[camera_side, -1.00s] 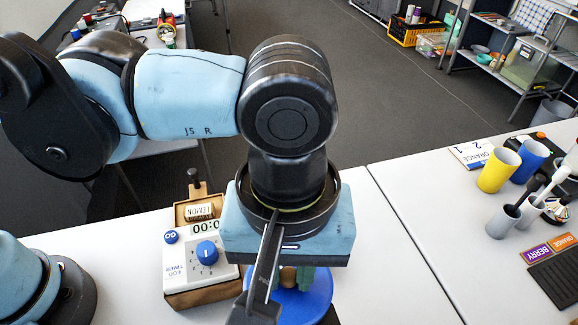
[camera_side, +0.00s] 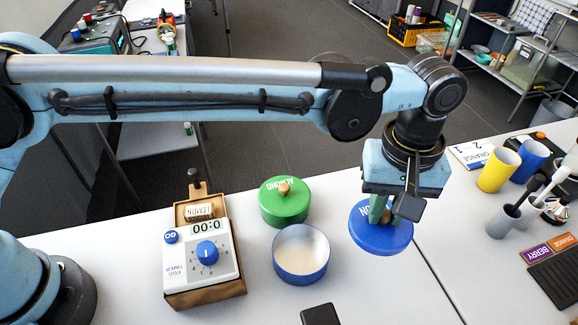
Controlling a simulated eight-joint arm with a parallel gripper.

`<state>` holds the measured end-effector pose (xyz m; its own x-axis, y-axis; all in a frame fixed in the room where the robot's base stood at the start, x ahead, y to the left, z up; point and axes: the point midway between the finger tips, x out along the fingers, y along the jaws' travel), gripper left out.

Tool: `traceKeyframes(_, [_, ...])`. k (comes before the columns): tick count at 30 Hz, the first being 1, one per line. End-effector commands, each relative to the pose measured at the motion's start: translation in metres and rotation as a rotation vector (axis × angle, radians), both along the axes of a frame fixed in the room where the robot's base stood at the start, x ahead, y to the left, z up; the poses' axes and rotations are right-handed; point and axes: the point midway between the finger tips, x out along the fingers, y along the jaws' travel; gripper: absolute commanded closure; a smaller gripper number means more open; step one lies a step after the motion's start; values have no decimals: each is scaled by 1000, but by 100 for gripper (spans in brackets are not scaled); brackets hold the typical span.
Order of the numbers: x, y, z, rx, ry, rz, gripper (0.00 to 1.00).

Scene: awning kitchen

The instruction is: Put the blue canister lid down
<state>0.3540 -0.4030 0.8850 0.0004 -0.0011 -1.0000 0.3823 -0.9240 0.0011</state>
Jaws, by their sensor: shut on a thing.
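The blue canister lid (camera_side: 368,240) is a round blue disc with pale lettering and a brown knob. My gripper (camera_side: 381,214) is shut on it, near the seam between the two white tables. I cannot tell whether the lid touches the table or is held above it. The open blue canister (camera_side: 301,276), pale inside, stands to the left of the lid. A green canister (camera_side: 285,210) with a lid marked ALMOND and a brown knob stands behind the blue one.
An egg timer (camera_side: 202,253) on a wooden stand is at the left. A small black object (camera_side: 320,315) lies at the front edge of the picture. Yellow (camera_side: 496,172) and blue (camera_side: 530,160) cups and a grey holder (camera_side: 503,220) stand on the right table. White tabletop in front of the lid is clear.

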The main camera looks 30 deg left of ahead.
Motion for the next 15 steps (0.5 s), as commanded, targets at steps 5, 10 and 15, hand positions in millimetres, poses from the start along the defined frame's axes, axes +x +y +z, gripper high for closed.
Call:
traceKeyframes(5, [0,0,-32,0,0,0,100])
traceKeyframes(10, [0,0,-53,0,0,0,100])
traceKeyframes(15, [0,0,-70,0,0,0,100])
